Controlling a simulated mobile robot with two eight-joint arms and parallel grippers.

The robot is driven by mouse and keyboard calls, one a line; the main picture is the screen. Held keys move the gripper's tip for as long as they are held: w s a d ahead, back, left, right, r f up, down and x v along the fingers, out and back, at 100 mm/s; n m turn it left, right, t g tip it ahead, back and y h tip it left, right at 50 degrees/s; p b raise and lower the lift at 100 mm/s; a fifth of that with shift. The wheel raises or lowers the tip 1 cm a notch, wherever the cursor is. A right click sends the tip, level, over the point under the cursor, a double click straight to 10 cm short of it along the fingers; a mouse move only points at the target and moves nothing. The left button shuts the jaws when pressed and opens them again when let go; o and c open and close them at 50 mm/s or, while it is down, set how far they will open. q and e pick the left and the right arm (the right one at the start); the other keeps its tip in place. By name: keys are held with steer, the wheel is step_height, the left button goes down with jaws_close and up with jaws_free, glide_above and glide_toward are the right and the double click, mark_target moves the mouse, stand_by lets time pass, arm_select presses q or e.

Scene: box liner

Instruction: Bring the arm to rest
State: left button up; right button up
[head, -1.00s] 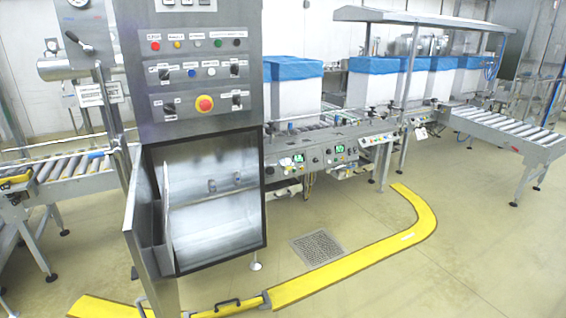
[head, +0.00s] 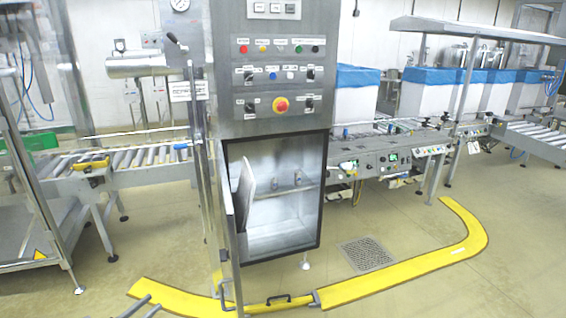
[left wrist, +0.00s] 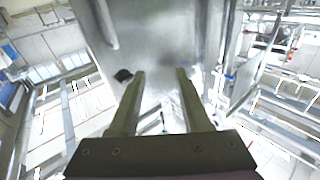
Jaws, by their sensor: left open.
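My left gripper (head: 153,303) shows only as two grey finger ends at the bottom left edge of the head view, low over the floor by the yellow floor strip. In the left wrist view the left gripper (left wrist: 160,78) has its two fingers well apart with nothing between them. A blurred grey metal surface lies beyond the fingertips. The rest of the left arm is out of the head view. My right gripper is not in view.
A steel control cabinet (head: 262,90) with an open lower compartment stands at the centre. Roller conveyors (head: 130,160) run left and right. White boxes with blue liners (head: 430,92) stand behind. A yellow floor strip (head: 400,275) curves around; the floor at right is clear.

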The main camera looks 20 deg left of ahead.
arm_select(q)
steer(key=w+d+r+n+g+y, duration=0.1)
steer(key=w+d+r+n+y, duration=0.2)
steer(key=w+d+r+y, duration=0.3)
steer(key=w+d+r+n+g+y, duration=0.1)
steer(key=w+d+r+n+y, duration=0.3)
steer(key=r, duration=0.4)
steer(key=s+d+f+m+g+h, duration=0.15)
steer(key=s+d+f+g, duration=0.3)
steer(key=s+d, duration=0.5)
steer(key=s+d+f+m+g+h, duration=0.1)
steer(key=s+d+f+g+h, duration=0.15)
steer(key=s+d+f, duration=0.45)
steer(key=s+d+f+m+g+h, duration=0.15)
steer(key=s+d+g, duration=0.35)
steer(key=s+d, duration=0.6)
step_height(320, 180, up, 22)
steer(key=w+d+t+p, duration=0.1)
steer(key=w+p, duration=0.1)
steer(key=p, duration=1.8)
steer(key=shift+w, duration=0.3)
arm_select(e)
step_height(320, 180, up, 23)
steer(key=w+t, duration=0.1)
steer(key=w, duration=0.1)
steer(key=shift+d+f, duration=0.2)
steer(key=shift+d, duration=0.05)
arm_select(q)
steer(key=shift+s+r, duration=0.1)
